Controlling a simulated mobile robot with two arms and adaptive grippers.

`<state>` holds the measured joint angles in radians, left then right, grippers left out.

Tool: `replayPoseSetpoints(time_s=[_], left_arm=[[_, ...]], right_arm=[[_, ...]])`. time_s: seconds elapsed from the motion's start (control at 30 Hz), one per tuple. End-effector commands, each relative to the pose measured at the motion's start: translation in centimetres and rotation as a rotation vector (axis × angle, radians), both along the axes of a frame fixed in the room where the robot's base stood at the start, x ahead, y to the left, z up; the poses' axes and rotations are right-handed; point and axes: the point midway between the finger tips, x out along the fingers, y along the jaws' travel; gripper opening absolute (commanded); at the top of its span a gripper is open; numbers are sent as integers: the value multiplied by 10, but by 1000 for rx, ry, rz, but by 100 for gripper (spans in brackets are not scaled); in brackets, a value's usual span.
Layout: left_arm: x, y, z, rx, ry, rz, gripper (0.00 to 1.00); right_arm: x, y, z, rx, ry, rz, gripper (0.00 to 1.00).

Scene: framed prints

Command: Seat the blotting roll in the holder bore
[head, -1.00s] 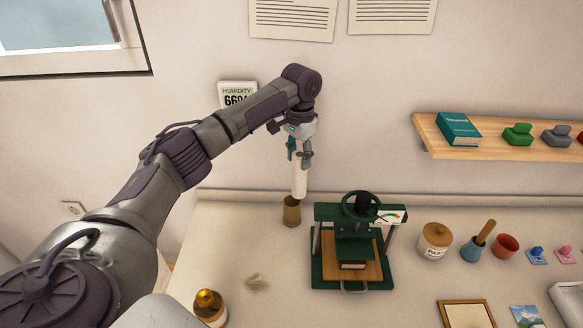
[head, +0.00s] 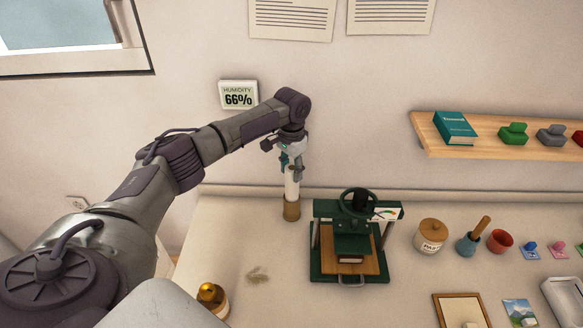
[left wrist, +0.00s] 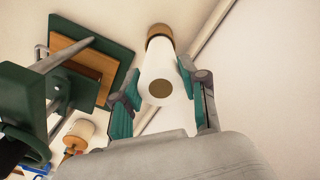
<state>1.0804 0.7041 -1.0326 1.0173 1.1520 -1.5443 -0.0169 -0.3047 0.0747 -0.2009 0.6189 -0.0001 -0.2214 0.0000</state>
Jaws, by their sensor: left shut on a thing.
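The blotting roll (head: 291,186) is a white cylinder held upright in my left gripper (head: 292,167). In the head view its lower end meets the top of the brown holder (head: 291,211), which stands on the table. In the left wrist view the roll (left wrist: 158,60) runs away from me between the teal fingers of my left gripper (left wrist: 160,95), its near end showing a brown core. The holder (left wrist: 159,32) surrounds or meets its far end there. How deep the roll sits in the bore is hidden. My right gripper is not in view.
A green press (head: 350,240) stands on the table just right of the holder; it also shows at the left of the left wrist view (left wrist: 30,110). A brown bottle (head: 213,298) stands at the front left. A paste jar (head: 430,236) stands farther right. The wall is close behind.

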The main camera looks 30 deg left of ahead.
Motion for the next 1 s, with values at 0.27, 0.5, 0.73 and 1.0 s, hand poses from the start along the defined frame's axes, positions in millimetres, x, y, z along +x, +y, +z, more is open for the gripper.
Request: replayPoseSetpoints(time_s=[0.27,0.5,0.73,1.0], left_arm=[[0,0,-7,1,0,0,0],[0,0,-7,1,0,0,68],[0,0,-7,1,0,0,68],[2,0,17,0,-6,-2,68]], right_arm=[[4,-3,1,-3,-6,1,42],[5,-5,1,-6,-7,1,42],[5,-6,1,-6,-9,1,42],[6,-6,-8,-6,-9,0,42]])
